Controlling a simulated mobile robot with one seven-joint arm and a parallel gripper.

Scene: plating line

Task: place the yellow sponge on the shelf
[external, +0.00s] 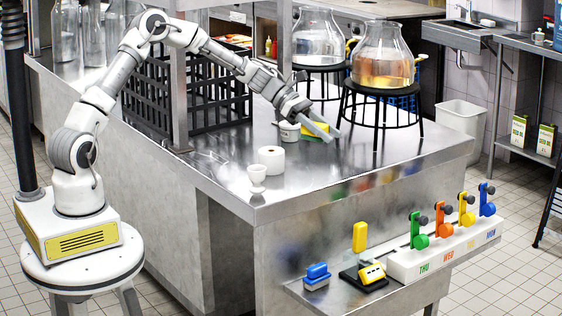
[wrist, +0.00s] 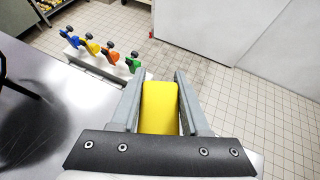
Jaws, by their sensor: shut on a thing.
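My gripper (external: 325,134) is shut on the yellow sponge (external: 314,130), above the steel counter (external: 215,185) near the round stools. In the wrist view the sponge (wrist: 160,106) stands between the two grey fingers of my gripper (wrist: 160,95), with a finger along each side. In the external view the fingers partly hide the sponge, and its lower part looks green. I cannot tell whether it touches the counter. A low steel shelf (external: 322,297) runs along the counter's front face, well below the top.
Glass jars (external: 381,60) rest on black stools. The low shelf holds a blue brush (external: 317,274), a yellow-and-black device (external: 371,273) and coloured levers (external: 443,221).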

